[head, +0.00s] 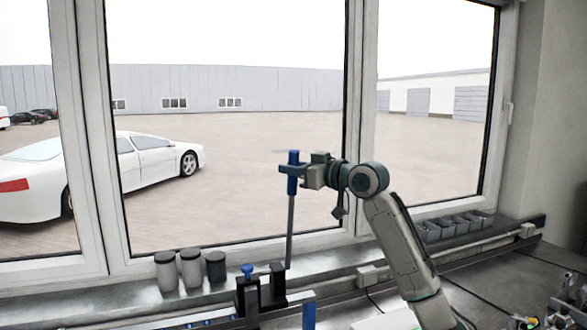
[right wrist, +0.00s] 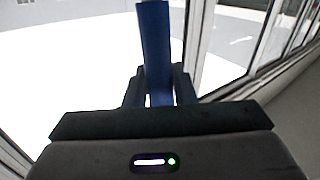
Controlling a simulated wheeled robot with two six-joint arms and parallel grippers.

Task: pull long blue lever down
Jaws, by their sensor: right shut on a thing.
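The long blue lever (head: 292,158) stands nearly upright in the head view, a blue grip on a thin grey rod. The rod rises from behind a dark block fixture (head: 272,285) on the bench. My right gripper (head: 291,169) is shut on the blue grip, with some blue showing above and below the fingers. In the right wrist view the blue grip (right wrist: 155,50) stands between the two dark fingers. My left gripper is not in view.
A short blue knob (head: 247,271) and another blue handle (head: 309,315) are near the fixture. Several grey canisters (head: 191,268) stand left on the sill. Several grey bins (head: 455,225) stand right. Windows (head: 230,120) rise behind the lever.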

